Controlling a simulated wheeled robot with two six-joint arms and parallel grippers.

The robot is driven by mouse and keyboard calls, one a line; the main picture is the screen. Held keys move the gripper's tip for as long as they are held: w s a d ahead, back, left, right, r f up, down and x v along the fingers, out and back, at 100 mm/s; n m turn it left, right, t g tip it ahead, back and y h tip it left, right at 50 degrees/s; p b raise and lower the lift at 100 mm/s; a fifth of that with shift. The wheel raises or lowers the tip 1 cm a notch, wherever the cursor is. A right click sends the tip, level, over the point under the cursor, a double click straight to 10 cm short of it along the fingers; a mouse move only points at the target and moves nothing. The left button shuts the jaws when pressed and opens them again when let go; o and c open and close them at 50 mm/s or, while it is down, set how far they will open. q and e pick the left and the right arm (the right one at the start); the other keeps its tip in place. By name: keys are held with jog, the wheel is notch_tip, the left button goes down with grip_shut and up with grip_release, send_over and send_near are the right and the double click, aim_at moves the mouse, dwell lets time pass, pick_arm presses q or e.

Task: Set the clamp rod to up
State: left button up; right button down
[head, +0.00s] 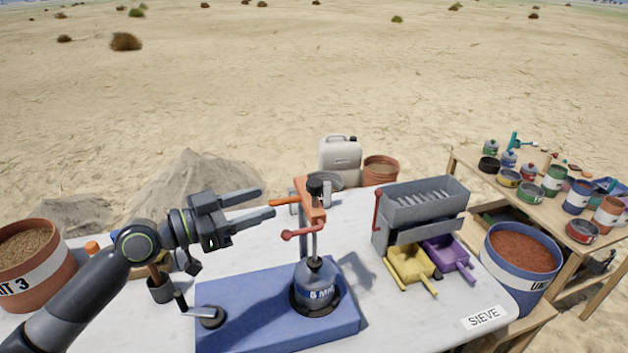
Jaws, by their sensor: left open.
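The clamp is an orange arm (309,199) on an upright post above the blue base (240,334). A red rod with a ball end (298,233) sticks out to the left from the clamp, roughly level. A blue-grey bottle (316,285) labelled "5 MIN" stands upright under the clamp on the base. My left gripper (268,204) is open and empty, its fingers pointing right, beside the clamp's orange left end. Whether a fingertip touches the clamp I cannot tell. My right gripper is not in view.
A grey sieve box (425,205) with a red handle stands right of the clamp, with yellow (408,262) and purple (449,252) trays below. A white jerrycan (340,160) stands behind. A crank (208,317) sits at the base's left.

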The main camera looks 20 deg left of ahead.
aim_at(307, 187)
pick_arm(q)
jog(key=p+x, duration=0.4)
jog(key=x, duration=0.7)
jog(key=shift+r, duration=0.15)
jog(key=shift+x, duration=0.75)
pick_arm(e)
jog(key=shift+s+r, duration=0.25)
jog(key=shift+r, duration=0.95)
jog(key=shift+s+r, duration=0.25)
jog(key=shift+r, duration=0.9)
pick_arm(q)
grip_shut()
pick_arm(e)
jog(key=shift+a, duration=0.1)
